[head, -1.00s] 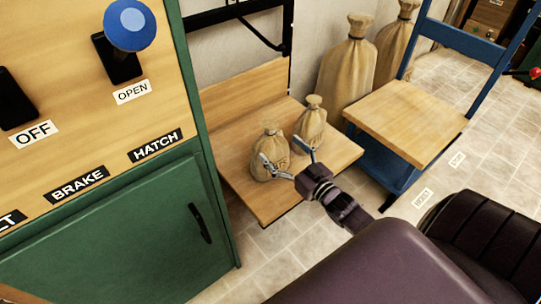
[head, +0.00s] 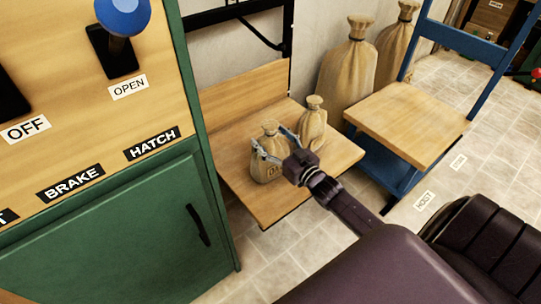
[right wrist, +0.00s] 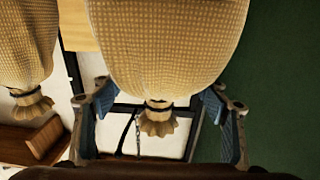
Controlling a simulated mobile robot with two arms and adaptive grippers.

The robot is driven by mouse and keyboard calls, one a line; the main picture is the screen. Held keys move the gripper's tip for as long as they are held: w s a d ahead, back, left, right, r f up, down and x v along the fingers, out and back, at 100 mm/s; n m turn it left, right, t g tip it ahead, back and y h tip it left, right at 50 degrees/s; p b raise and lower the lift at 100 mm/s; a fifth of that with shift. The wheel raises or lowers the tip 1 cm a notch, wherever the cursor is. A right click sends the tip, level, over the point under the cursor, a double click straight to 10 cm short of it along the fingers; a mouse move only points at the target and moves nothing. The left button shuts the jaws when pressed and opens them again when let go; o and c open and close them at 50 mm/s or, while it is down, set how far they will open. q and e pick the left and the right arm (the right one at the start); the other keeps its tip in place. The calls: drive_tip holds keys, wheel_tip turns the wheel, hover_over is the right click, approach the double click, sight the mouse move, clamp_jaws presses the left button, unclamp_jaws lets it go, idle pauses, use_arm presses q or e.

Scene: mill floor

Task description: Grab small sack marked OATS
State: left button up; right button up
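A small tan sack (head: 268,170) stands on the low wooden platform; black lettering beginning "OA" shows on its front, the rest hidden or too small. A second small sack (head: 312,124) stands behind it to the right, its marking not readable. My right gripper (head: 270,142) is open at the lettered sack's upper part. In the right wrist view the fingers (right wrist: 158,115) are spread on either side of the tied neck of a sack (right wrist: 165,45), with gaps. The other sack (right wrist: 28,50) hangs into that view at the left. My left gripper is not in view.
The wooden platform (head: 285,205) has bare room in front. A green cabinet (head: 130,225) with a blue-knobbed lever (head: 123,18) stands left. Large sacks (head: 345,75) and a blue-framed cart (head: 410,115) stand behind and right.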

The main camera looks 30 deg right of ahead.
drive_tip(key=c, duration=1.5)
drive_tip(key=shift+w+r, duration=0.1)
drive_tip(key=shift+r, duration=0.15)
drive_tip(key=shift+c, duration=0.6)
drive_tip(key=shift+r, duration=0.15)
